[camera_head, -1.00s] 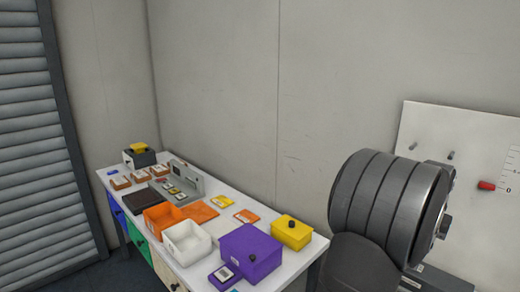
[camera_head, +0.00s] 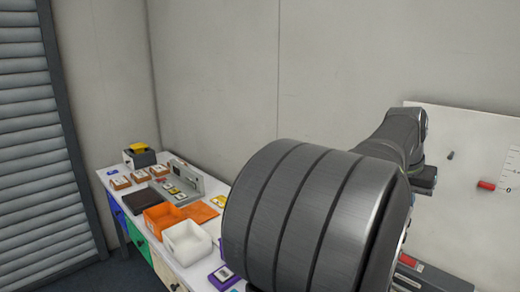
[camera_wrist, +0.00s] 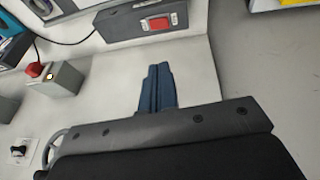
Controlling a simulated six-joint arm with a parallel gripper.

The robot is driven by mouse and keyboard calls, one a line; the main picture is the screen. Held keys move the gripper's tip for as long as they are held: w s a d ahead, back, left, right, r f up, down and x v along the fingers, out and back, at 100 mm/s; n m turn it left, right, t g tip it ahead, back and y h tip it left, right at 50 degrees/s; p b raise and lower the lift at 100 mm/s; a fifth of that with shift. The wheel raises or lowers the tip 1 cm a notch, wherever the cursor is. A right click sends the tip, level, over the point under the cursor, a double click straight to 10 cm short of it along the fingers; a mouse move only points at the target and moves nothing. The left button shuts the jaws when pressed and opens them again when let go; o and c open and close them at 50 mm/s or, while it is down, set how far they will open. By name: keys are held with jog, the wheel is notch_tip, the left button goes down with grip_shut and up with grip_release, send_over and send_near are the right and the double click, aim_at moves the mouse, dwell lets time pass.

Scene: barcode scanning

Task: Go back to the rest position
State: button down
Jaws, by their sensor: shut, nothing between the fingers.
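My gripper (camera_wrist: 158,72) shows in the wrist view with its two blue fingers together, shut and empty. It is over a pale surface (camera_wrist: 200,75), just short of a dark grey box with a red switch (camera_wrist: 158,22); I cannot tell the height between them. In the head view my arm fills the lower middle and right, and the gripper's fingers do not show there.
In the head view the white table (camera_head: 205,262) holds an orange bin (camera_head: 162,216), a white bin (camera_head: 187,242) and several small boxes. A wall panel (camera_head: 470,150) stands at right. A grey box with a red button (camera_wrist: 50,78) and a cable (camera_wrist: 72,43) show in the wrist view.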

jog(key=shift+s+a+r, duration=0.3)
jog(key=shift+a+r, duration=0.3)
jog(key=shift+r, duration=0.05)
jog(key=shift+s+a+r, duration=0.3)
jog(key=shift+a+r, duration=0.25)
jog(key=shift+r, duration=0.05)
jog(key=c, duration=1.9)
grip_release()
jog(key=shift+c, duration=0.2)
jog(key=o, duration=1.9)
jog(key=f+y, duration=0.1)
jog(key=f, duration=0.2)
jog(key=s+d+f+g+y, duration=0.1)
jog(key=f, duration=0.3)
jog(key=f+g+y, duration=0.1)
jog(key=f, duration=0.3)
jog(key=shift+s+d+y, duration=0.15)
jog(key=shift+d+y, duration=0.15)
jog(key=shift+y, duration=0.1)
jog(key=shift+o, duration=0.2)
notch_tip(320, 180, down, 10)
jog(key=shift+r, duration=0.2)
notch_tip(320, 180, up, 10)
